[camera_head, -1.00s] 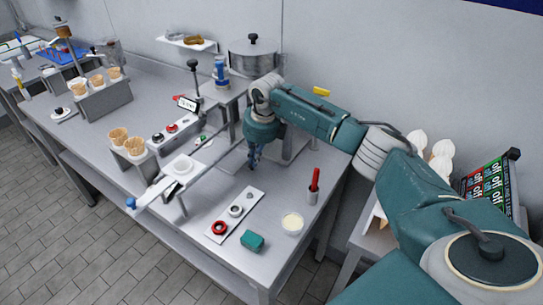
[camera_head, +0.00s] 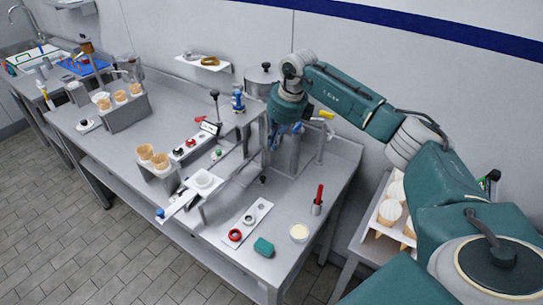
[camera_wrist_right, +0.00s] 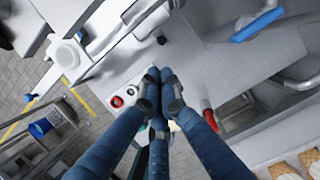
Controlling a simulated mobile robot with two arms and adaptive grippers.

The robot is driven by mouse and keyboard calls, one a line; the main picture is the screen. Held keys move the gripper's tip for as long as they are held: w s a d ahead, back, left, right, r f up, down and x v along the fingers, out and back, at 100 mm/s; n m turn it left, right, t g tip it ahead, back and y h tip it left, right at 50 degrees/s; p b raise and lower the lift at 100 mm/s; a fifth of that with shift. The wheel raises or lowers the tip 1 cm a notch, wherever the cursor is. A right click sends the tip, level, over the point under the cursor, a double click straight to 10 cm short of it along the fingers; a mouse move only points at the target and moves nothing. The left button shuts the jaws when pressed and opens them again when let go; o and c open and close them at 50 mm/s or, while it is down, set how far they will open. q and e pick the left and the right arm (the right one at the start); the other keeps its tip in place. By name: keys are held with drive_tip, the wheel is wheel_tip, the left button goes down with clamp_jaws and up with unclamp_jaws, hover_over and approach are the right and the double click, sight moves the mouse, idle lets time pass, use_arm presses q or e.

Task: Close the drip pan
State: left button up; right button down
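I take the drip pan to be the flat white tray (camera_head: 178,206) with a blue knob at its outer end. It sticks out over the front edge of the table, below a white holder (camera_head: 203,179) with a round piece on it. The knob end also shows at the left of the right wrist view (camera_wrist_right: 30,98). My right gripper (camera_head: 282,142) hangs above the table, behind and right of the pan and well apart from it. In the right wrist view its blue fingers (camera_wrist_right: 159,80) converge with nothing between them. My left gripper is not in view.
A metal machine column (camera_head: 287,152) with thin arms stands beside my right gripper. A white strip with ringed pieces (camera_head: 259,209), a green block (camera_head: 264,247), a pale tub (camera_head: 299,232) and a red-handled tool (camera_head: 318,195) occupy the right table. A cone holder (camera_head: 154,172) stands left of the pan.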

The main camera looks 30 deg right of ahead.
sight(264, 178)
drive_tip(key=s+d+f+t+y+b, duration=0.15)
drive_tip(key=s+f+t+b, duration=0.3)
drive_tip(key=f+b, duration=0.75)
drive_tip(key=p+x, duration=0.2)
drive_tip(key=x, duration=0.7)
drive_tip(key=shift+w+d+r+p, duration=0.1)
drive_tip(key=shift+w+d+p, duration=0.1)
drive_tip(key=shift+w+p, duration=0.15)
drive_tip(key=shift+w+f+h, duration=0.15)
drive_tip(key=shift+f+h, duration=0.1)
drive_tip(key=shift+f, duration=0.1)
drive_tip(key=shift+w+a+f+b, duration=0.1)
drive_tip(key=shift+w+a+b, duration=0.3)
drive_tip(key=shift+w+b, duration=0.55)
drive_tip(key=shift+w+a, duration=0.1)
drive_tip(key=shift+w, duration=0.1)
